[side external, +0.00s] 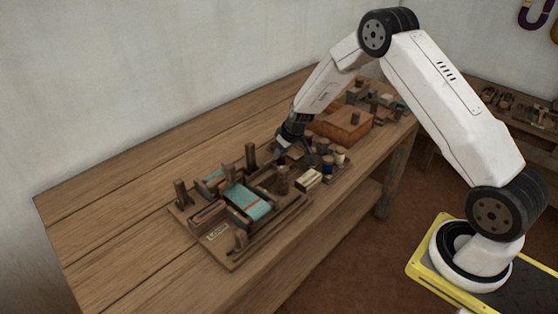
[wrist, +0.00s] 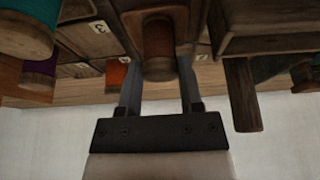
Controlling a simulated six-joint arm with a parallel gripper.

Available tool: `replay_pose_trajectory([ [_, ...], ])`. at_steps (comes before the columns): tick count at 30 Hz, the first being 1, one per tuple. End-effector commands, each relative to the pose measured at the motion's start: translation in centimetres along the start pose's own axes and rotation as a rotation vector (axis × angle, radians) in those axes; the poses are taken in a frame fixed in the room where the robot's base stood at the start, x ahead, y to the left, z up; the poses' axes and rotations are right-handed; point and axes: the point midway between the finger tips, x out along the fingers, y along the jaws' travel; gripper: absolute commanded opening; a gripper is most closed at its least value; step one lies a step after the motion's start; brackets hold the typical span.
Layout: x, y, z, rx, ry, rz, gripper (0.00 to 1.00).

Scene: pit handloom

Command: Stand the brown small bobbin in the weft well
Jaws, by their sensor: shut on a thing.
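The brown small bobbin (wrist: 158,42) is between the two fingers of my gripper (wrist: 160,85) in the wrist view, which appears upside down. My gripper is shut on it. In the side view my gripper (side external: 292,155) is low over the right end of the loom board (side external: 232,263). A dark brown upright piece (side external: 284,180) shows just below the fingers there; I cannot tell if it is the held bobbin. I cannot pick out the weft well for certain, nor tell whether the bobbin touches anything below.
Teal (wrist: 28,35), purple (wrist: 38,75) and orange (wrist: 117,75) bobbins stand near numbered places in the wrist view. A dark wooden post (wrist: 241,95) is close to my fingers. The loom's teal cloth (side external: 247,201) lies left of my gripper. An orange-brown box (side external: 342,128) stands behind. The table's left end (side external: 110,215) is clear.

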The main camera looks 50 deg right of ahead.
Motion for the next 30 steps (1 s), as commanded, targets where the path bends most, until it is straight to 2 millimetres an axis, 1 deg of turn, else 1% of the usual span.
replay_pose_trajectory([
  [6, 0.3, 0.0, 0.1, 0.000, 0.000, 0.000, 0.00],
  [7, 0.3, 0.0, 0.1, 0.000, 0.000, 0.000, 0.50],
  [8, 0.3, 0.0, 0.1, 0.000, 0.000, 0.000, 0.59],
  [9, 0.2, 0.0, 0.1, 0.000, 0.000, 0.000, 0.72],
  [10, 0.2, 0.0, 0.1, 0.000, 0.000, 0.000, 0.81],
  [23, 0.0, 0.0, 0.0, 0.000, 0.000, 0.000, 0.82],
  [30, -1.3, 0.0, -0.1, 0.000, 0.001, 0.000, 0.82],
])
